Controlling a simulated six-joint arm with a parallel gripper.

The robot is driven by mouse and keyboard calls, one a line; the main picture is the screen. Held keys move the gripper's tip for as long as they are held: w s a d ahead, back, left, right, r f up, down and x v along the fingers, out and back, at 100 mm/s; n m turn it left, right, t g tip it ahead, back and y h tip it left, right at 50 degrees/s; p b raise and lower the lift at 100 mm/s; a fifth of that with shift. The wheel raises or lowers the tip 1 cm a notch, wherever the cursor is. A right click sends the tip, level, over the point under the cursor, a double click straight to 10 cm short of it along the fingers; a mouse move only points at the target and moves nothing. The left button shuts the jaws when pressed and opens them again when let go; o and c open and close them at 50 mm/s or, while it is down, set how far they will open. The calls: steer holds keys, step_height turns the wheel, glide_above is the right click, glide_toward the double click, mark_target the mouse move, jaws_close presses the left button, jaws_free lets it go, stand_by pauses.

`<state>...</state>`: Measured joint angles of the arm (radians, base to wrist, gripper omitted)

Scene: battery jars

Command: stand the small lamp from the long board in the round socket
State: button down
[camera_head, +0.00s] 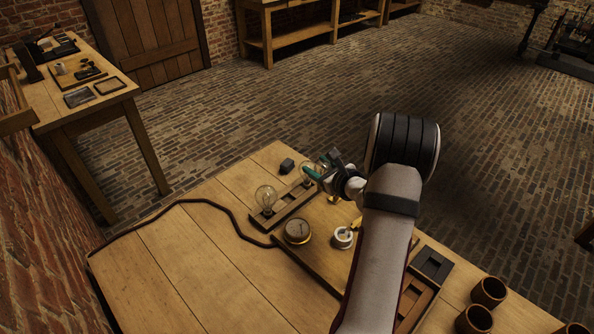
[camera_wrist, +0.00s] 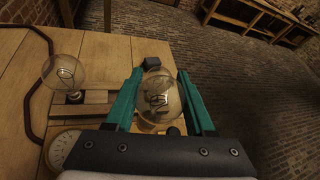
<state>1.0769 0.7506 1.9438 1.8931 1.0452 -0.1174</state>
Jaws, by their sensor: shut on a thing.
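My gripper (camera_head: 318,173) is at the back of the wooden table, over the far end of the long board (camera_head: 290,212). Its green fingers (camera_wrist: 155,90) are shut on a glass lamp (camera_wrist: 158,98), which stands between them in the wrist view. Whether the lamp's base touches the board is hidden. A second glass lamp (camera_head: 266,198) stands upright at the near end of the long board; it shows at the left in the wrist view (camera_wrist: 63,74). A round white socket (camera_head: 344,237) with a yellow part sits on the larger board, right of the brass gauge.
A round brass gauge (camera_head: 298,231) sits between the long board and the white socket. A small dark block (camera_head: 287,166) lies behind the long board. A dark cable (camera_head: 228,211) curves across the table. Brown cups (camera_head: 488,291) stand at the right.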

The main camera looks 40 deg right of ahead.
mark_target(328, 170)
steer(key=s, duration=0.3)
steer(key=shift+d+r, duration=0.15)
steer(key=shift+r, duration=0.15)
steer(key=s+a+f, duration=0.1)
steer(key=s+a, duration=0.3)
steer(key=s, duration=0.4)
steer(key=shift+s+f, duration=0.1)
steer(key=shift+f, duration=2.9)
steer(key=shift+f, duration=0.55)
steer(key=c, duration=0.5)
jaws_free()
steer(key=shift+s, duration=0.1)
